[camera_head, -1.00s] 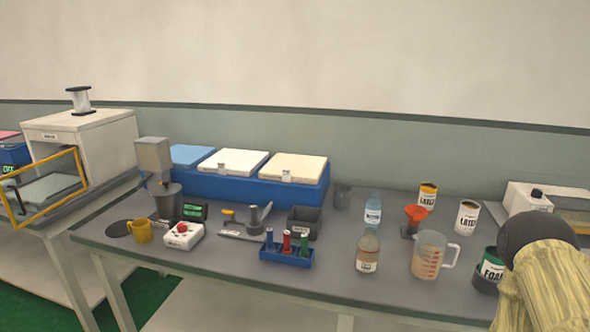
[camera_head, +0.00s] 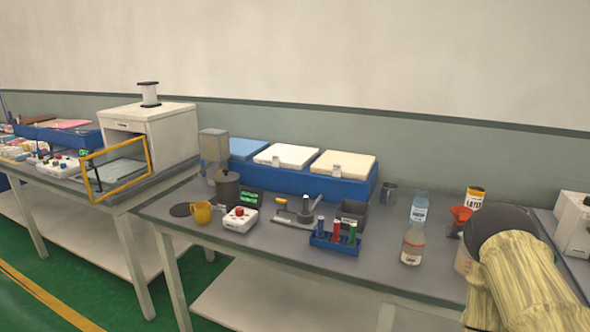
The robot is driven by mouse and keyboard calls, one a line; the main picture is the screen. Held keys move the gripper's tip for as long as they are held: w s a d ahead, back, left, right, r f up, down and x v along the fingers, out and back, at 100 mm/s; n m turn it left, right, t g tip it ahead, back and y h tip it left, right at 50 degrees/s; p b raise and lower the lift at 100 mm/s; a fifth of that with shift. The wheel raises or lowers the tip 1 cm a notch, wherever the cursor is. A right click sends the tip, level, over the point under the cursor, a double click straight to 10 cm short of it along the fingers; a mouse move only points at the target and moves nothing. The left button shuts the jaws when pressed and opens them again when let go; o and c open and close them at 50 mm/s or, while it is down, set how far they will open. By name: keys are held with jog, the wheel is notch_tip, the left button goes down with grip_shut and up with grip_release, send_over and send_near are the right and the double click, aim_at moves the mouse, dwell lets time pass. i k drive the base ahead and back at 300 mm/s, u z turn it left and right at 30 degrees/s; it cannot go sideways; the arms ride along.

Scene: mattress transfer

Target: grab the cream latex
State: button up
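A cream slab (camera_head: 344,164) lies at the right end of a blue tray (camera_head: 318,184) at the back of the table, with a small tag on its front edge. A white slab (camera_head: 287,155) and a blue slab (camera_head: 247,149) lie to its left in the same tray. A can with a yellow band and a partly readable "LATEX" label (camera_head: 474,198) stands at the back right, partly hidden by my arm. Which of these is the cream latex I cannot tell for sure. Part of my arm shows at lower right, but my gripper is not in view.
In front of the tray stand a yellow mug (camera_head: 202,212), a white device with a red knob (camera_head: 240,220), a blue rack (camera_head: 334,243) and a dark bin (camera_head: 352,214). Two bottles (camera_head: 412,245) (camera_head: 419,207) stand to the right. A white box-like machine (camera_head: 152,135) is on the left table.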

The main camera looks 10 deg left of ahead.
aim_at(344, 161)
jog(key=u, duration=0.75)
jog(key=k, duration=1.05)
jog(key=u, duration=1.25)
jog(key=i, duration=2.25)
jog(key=z, duration=1.45)
jog(key=i, duration=0.75)
jog(key=z, duration=0.75)
